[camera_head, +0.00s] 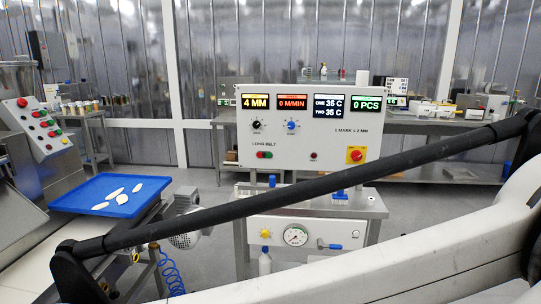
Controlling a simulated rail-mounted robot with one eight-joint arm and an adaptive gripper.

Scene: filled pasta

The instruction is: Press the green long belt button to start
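A white control panel (310,170) stands upright in the middle of the view. The green button is unobstructed, just above the dark bar crossing the view. The belt speed display (291,102) reads 0 M/MIN. My gripper is not in view.
A dark bar and white arm link, apparently mine, cross the foreground. A yellow-and-red knob (356,155) is on the panel's right. At left, a blue tray (75,197) holds several pale pieces beside another button panel (38,124).

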